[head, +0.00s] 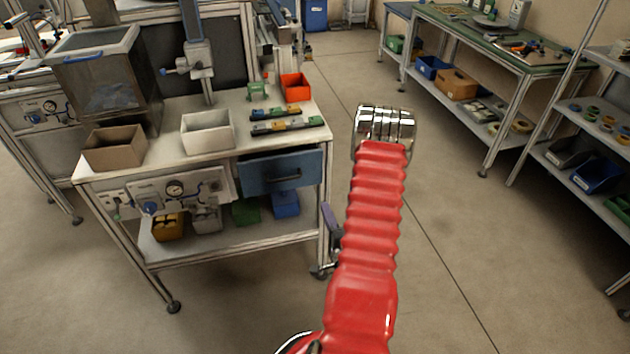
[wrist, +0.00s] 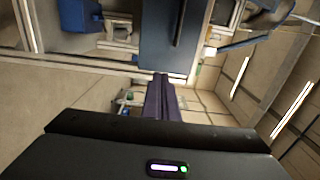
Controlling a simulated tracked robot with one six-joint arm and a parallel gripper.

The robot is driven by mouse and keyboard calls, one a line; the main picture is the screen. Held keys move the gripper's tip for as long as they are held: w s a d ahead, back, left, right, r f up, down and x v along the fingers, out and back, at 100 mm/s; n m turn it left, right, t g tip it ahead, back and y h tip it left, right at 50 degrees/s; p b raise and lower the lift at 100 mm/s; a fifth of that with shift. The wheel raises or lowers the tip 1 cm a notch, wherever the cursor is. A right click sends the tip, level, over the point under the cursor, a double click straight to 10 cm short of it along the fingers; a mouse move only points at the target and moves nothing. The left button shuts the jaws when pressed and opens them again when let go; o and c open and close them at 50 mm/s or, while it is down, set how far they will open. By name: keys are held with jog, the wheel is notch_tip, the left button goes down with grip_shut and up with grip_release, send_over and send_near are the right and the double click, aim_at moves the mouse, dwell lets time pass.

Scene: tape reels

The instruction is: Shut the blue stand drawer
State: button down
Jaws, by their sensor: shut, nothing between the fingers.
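The blue stand drawer (head: 262,177) sits under the right part of the workbench top in the head view, with a dark bar handle (head: 288,178) across its front. How far it stands out from the bench is hard to tell. In the wrist view the blue drawer front (wrist: 160,42) fills the upper middle, with its handle (wrist: 179,24) on it. My gripper (wrist: 161,77) is shut and empty, its purple fingers pointing toward the drawer's edge; contact cannot be told. In the head view my gripper (head: 327,210) shows beside the bench's right leg, partly hidden by my red arm.
The workbench top (head: 165,135) carries a brown box (head: 114,148), a white box (head: 207,132) and an orange bin (head: 296,87). Coloured bins stand on its lower shelf. A green-topped table (head: 480,32) and a shelf rack stand at right. The floor (head: 450,230) between is clear.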

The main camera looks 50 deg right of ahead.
aim_at(311, 174)
jog(key=shift+w, duration=0.1)
jog(key=x, duration=1.4)
dwell(0.4)
